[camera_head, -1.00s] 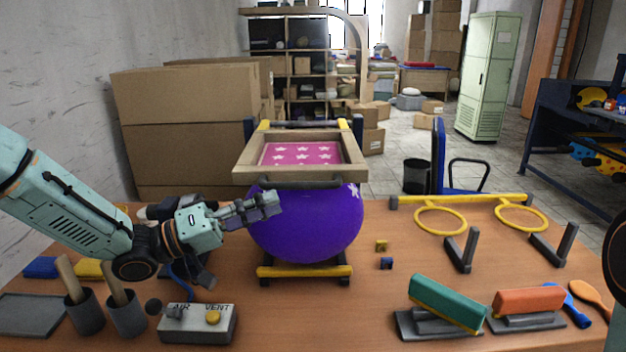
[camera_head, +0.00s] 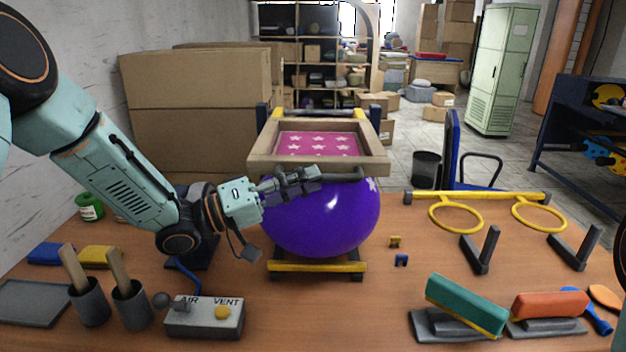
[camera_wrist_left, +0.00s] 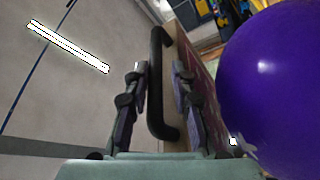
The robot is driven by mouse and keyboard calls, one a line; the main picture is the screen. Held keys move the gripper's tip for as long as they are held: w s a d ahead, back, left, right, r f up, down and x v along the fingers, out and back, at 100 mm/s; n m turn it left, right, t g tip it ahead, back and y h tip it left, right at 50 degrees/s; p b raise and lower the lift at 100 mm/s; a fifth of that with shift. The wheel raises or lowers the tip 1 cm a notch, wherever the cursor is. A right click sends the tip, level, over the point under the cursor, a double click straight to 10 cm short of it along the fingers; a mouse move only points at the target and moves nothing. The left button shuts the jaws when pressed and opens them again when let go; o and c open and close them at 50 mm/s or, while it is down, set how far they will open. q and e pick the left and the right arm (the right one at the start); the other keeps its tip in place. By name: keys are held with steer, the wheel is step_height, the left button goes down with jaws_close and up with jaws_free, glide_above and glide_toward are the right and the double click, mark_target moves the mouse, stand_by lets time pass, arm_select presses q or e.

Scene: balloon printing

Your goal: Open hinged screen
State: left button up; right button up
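The hinged screen (camera_head: 262,148) is a wooden frame with a pink, white-starred mesh, lying level above the purple balloon (camera_head: 320,218). A dark bar handle (camera_head: 345,174) runs along its front edge; its left part is hidden behind my left gripper. My left gripper (camera_head: 305,179) is at the handle's left side. In the left wrist view the handle (camera_wrist_left: 158,85) lies between the two fingers of the open gripper (camera_wrist_left: 160,85), with gaps showing on both sides. The balloon (camera_wrist_left: 275,85) is beside the right-hand finger. My right gripper is out of view.
The balloon rests over a yellow-barred stand (camera_head: 318,267). In front are the air/vent box (camera_head: 205,316) and two tool cups. To the right are yellow rings (camera_head: 455,216), dark brackets, a green squeegee (camera_head: 465,305) and an orange one. Cardboard boxes stand behind.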

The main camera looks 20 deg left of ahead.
mark_target(321, 180)
arm_select(q)
steer(key=d, duration=0.2)
steer(key=d+r, duration=0.1)
steer(key=shift+w+d, duration=0.3)
steer(key=shift+w, duration=0.1)
steer(key=shift+w+a+f, duration=0.1)
steer(key=shift+a+f, duration=0.15)
steer(key=shift+a, duration=0.65)
steer(key=shift+c, duration=0.9)
steer(key=shift+d+r, duration=0.1)
steer(key=shift+d, duration=0.45)
jaws_close()
steer(key=shift+a, duration=0.15)
